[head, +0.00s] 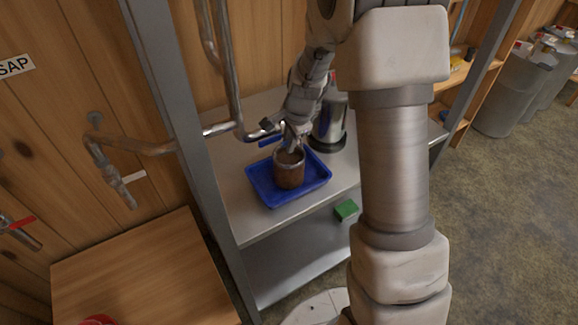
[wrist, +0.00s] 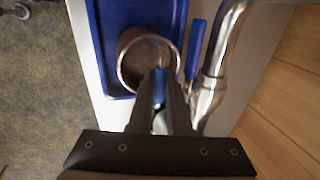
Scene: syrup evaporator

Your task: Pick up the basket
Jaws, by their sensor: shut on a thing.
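The basket looks like a small brown round container (head: 289,174) with a pale metal ring at its top. It stands upright in a blue tray (head: 262,194) on the grey shelf. My gripper (head: 293,147) is above it, fingers pointing down at its top. In the wrist view the brown basket (wrist: 130,43) and its metal ring show just beyond my fingertips (wrist: 160,80). The fingers are close together on the ring's near edge, with something blue visible between them. I cannot tell whether the ring is a rim or a handle. The basket appears to rest on the tray.
A blue-handled tool (wrist: 197,45) lies beside the tray, near a metal pipe (wrist: 222,45). A metal canister (head: 330,125) stands close to the right of the gripper. A shelf post (head: 190,130) is at the left. A green block (head: 346,209) lies on the lower shelf.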

